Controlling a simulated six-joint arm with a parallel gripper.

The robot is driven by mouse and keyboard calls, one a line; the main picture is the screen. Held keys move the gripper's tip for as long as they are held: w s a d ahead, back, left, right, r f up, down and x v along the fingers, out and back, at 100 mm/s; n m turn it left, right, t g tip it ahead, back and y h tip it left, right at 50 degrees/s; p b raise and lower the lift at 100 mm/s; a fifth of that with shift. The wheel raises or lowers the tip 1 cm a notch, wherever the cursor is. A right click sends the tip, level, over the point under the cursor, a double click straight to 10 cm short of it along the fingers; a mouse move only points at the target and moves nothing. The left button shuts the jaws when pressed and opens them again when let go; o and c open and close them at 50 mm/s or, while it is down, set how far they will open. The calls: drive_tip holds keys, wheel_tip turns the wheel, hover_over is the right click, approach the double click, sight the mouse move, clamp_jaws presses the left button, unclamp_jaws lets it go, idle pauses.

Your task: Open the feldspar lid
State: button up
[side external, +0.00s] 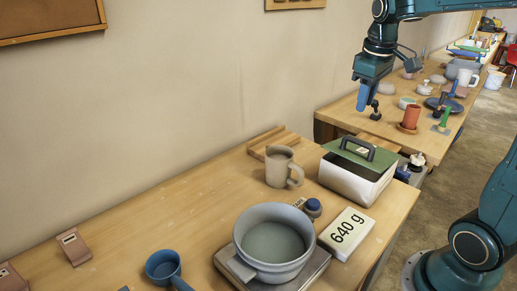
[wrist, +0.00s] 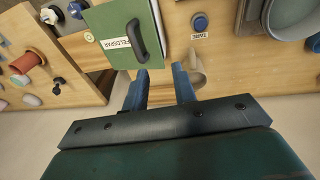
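The feldspar lid (side external: 385,158) is a green flat lid with a dark arched handle (side external: 357,146). It appears to lie on top of a pale rectangular bin (side external: 345,183) at the back right of the near table. In the wrist view the green lid (wrist: 111,22) shows at the upper left with a white label reading FELDSPAR. Its dark handle (wrist: 136,40) is just ahead and left of my fingers. My gripper (wrist: 160,72) has two blue fingers, apart with nothing between them. In the side view my gripper (side external: 367,108) hangs above the bin, clear of the lid.
A beige mug (side external: 279,168) stands left of the bin. A grey pot (side external: 273,246) sits on a scale whose display (side external: 346,232) reads 640 g, near a blue tare button (side external: 313,205). A second table behind holds several items.

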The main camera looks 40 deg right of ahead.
drive_tip(key=shift+c, duration=0.2)
clamp_jaws()
drive_tip(key=w+f+n, duration=0.2)
drive_tip(key=f+n, duration=0.1)
drive_tip(key=n, duration=0.6)
drive_tip(key=w+d+f+n+g, duration=0.1)
drive_tip(key=f+n, duration=0.3)
drive_tip(key=n, duration=0.5)
drive_tip(key=shift+w+d+y, duration=0.25)
drive_tip(key=shift+w+y, duration=0.05)
drive_tip(key=shift+w, duration=0.5)
